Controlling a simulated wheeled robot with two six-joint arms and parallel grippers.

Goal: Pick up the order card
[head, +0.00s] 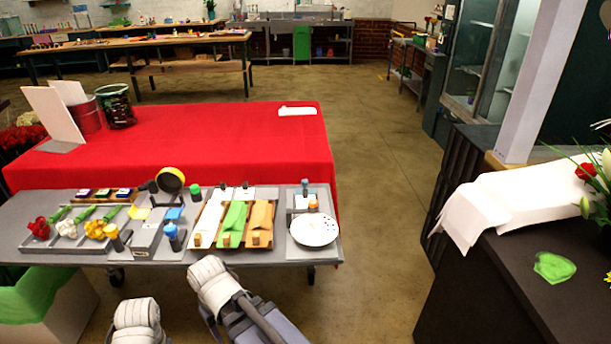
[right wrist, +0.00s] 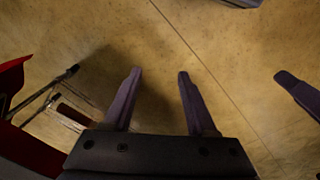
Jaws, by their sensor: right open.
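No thing can be told for certain as the order card. A flat white piece (head: 297,110) lies at the far right of the red-covered table in the head view, and a white upright board (head: 52,115) leans at that table's left; no writing is legible on either. My right gripper (right wrist: 160,73) is open and empty in the right wrist view, with bare floor behind its fingers. In the head view only pale parts of my arms show at the bottom, in front of the grey cart; my left gripper does not show.
The grey cart (head: 150,258) holds flower heads, bottles, green and tan wraps and a round white plate (head: 314,229). The red-covered table (head: 200,140) stands behind it. A dark counter (head: 480,290) with white paper (head: 510,205) is at the right. The floor between is clear.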

